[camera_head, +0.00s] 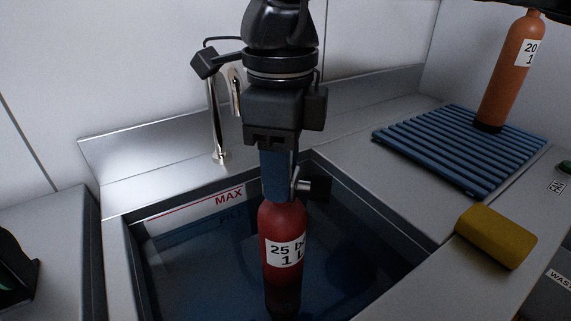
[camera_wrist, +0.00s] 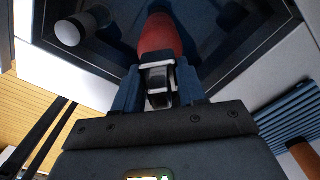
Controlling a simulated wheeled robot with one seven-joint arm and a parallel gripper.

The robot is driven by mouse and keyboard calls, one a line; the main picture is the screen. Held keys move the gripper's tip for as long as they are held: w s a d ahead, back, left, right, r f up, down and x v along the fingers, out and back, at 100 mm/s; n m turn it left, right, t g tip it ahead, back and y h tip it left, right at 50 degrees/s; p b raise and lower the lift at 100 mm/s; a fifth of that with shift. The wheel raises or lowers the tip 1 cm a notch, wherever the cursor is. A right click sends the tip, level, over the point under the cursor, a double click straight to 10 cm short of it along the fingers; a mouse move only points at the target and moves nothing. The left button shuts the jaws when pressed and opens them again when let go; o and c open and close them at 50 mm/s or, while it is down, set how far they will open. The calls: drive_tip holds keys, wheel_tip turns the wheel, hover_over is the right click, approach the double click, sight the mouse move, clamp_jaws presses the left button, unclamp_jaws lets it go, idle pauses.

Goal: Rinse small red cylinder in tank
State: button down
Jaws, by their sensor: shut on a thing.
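The small red cylinder (camera_head: 283,230) hangs upright below my gripper (camera_head: 276,178), over or in the tank (camera_head: 375,222). Its label reads "25 b…" and "1 L". Its lower end looks dark, and I cannot tell exactly how deep it sits in the water. My gripper is shut on the cylinder's neck and valve. In the wrist view the red cylinder (camera_wrist: 160,38) shows beyond the valve, between the blue fingers of my gripper (camera_wrist: 157,88). The tank holds dark water, with a red MAX line on its back wall.
A tap (camera_head: 216,125) stands behind the tank. A blue slatted rack (camera_head: 440,155) on the right bears an orange cylinder (camera_head: 507,75). A yellow sponge-like block (camera_head: 495,237) lies at the tank's right.

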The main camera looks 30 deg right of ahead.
drive_tip(key=shift+a+r, duration=0.1)
drive_tip(key=shift+a, duration=0.15)
drive_tip(key=shift+d+b, duration=0.35)
drive_tip(key=shift+d, duration=0.85)
idle(0.5)
drive_tip(key=shift+a+b, duration=0.5)
drive_tip(key=shift+a, duration=0.7)
idle(0.3)
idle(0.9)
wheel_tip(320, 180, up, 26)
drive_tip(key=p, duration=1.3)
drive_tip(key=shift+p, duration=0.4)
idle(0.9)
